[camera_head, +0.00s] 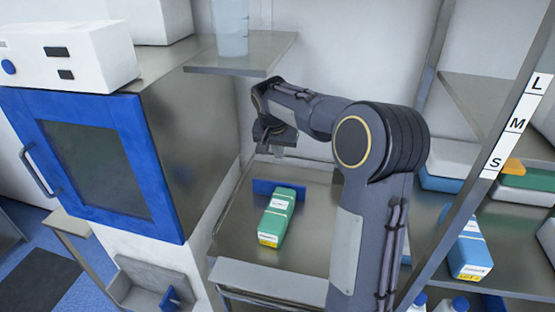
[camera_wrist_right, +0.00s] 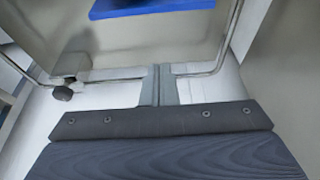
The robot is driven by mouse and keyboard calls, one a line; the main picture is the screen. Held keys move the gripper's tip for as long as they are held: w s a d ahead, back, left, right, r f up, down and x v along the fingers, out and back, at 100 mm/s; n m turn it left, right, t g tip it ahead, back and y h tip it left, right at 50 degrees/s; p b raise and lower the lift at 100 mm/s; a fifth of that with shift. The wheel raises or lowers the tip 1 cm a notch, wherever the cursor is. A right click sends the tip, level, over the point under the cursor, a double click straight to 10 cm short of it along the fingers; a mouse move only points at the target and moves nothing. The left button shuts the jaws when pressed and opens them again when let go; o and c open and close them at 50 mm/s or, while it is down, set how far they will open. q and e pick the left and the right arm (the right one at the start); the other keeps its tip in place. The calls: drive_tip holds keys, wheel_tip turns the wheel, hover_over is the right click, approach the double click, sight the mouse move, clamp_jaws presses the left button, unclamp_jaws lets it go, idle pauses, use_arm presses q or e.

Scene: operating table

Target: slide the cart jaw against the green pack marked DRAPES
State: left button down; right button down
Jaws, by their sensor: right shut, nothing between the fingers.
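The green pack (camera_head: 276,218) lies lengthwise on the steel cart top (camera_head: 312,240) in the head view. It has a white label and a yellow patch at its near end; the print is too small to read. The blue cart jaw (camera_head: 262,187) stands crosswise at the pack's far end; I cannot tell if they touch. My right gripper (camera_head: 278,151) is shut and empty, beyond the jaw near the cart's far edge. In the right wrist view its closed fingers (camera_wrist_right: 160,88) point towards the cart rail, with the blue jaw (camera_wrist_right: 150,8) at the top edge. My left gripper is not in view.
A blue-framed cabinet (camera_head: 112,170) stands left of the cart. A steel shelf (camera_head: 245,52) with a clear beaker (camera_head: 231,28) hangs above. A rack with blue packs (camera_head: 470,250) and a size strip (camera_head: 517,125) is at right. A metal rail (camera_wrist_right: 210,70) edges the cart.

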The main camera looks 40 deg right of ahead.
drive_tip(key=x, duration=0.8)
drive_tip(key=shift+f, duration=0.3)
drive_tip(key=shift+s+a+r+p, duration=0.2)
drive_tip(key=shift+s+a+p, duration=0.15)
drive_tip(key=shift+s+a, duration=0.9)
drive_tip(key=shift+a, duration=0.3)
